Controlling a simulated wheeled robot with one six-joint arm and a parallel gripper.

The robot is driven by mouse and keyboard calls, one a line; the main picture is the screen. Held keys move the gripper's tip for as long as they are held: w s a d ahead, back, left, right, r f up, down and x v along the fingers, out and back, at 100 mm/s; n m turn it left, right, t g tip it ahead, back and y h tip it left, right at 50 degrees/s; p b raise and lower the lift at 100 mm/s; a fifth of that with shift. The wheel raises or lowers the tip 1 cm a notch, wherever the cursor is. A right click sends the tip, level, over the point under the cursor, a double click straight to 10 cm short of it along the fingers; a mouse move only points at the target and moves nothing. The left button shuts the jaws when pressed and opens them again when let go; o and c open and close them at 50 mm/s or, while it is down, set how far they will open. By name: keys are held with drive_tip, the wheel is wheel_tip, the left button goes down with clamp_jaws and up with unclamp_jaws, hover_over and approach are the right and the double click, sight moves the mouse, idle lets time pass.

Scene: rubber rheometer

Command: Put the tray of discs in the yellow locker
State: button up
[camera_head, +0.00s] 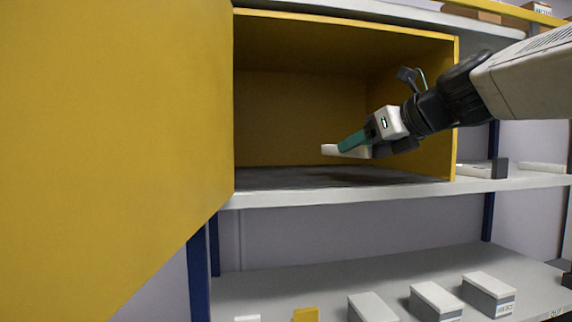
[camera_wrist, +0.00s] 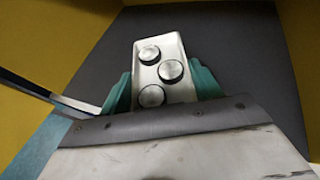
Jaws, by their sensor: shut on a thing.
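The yellow locker (camera_head: 300,97) stands open on a grey shelf, with its door (camera_head: 110,140) swung out to the left. My gripper (camera_head: 353,144) is inside the locker opening, at the right, and is shut on the white tray (camera_head: 329,149). In the wrist view the tray (camera_wrist: 190,88) lies between my green fingers (camera_wrist: 162,92) and carries three dark-rimmed discs (camera_wrist: 171,71) with pale tops. The tray is above the dark locker floor (camera_wrist: 230,45). I cannot tell whether it touches that floor. The near end of the tray is hidden by my gripper.
The locker's right wall (camera_head: 440,120) is close to my arm. Several grey-and-white boxes (camera_head: 436,300) and a yellow item (camera_head: 306,314) lie on the lower shelf (camera_head: 260,290). A white item with a dark end (camera_head: 480,170) lies right of the locker. The locker's left inside is empty.

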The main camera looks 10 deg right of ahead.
hover_over(344, 174)
drive_tip(key=s, duration=0.1)
drive_tip(key=shift+s+a+f, duration=0.1)
drive_tip(key=shift+a+f, duration=0.1)
drive_tip(key=shift+f, duration=0.25)
drive_tip(key=shift+w+f, duration=0.15)
drive_tip(key=shift+f, duration=0.75)
drive_tip(key=shift+w+f, duration=0.15)
drive_tip(key=shift+f, duration=0.7)
drive_tip(key=shift+f, duration=0.1)
drive_tip(key=o, duration=1.1)
drive_tip(key=shift+f, duration=0.1)
drive_tip(key=shift+c, duration=0.2)
drive_tip(key=shift+r, duration=0.25)
drive_tip(key=v, duration=1.2)
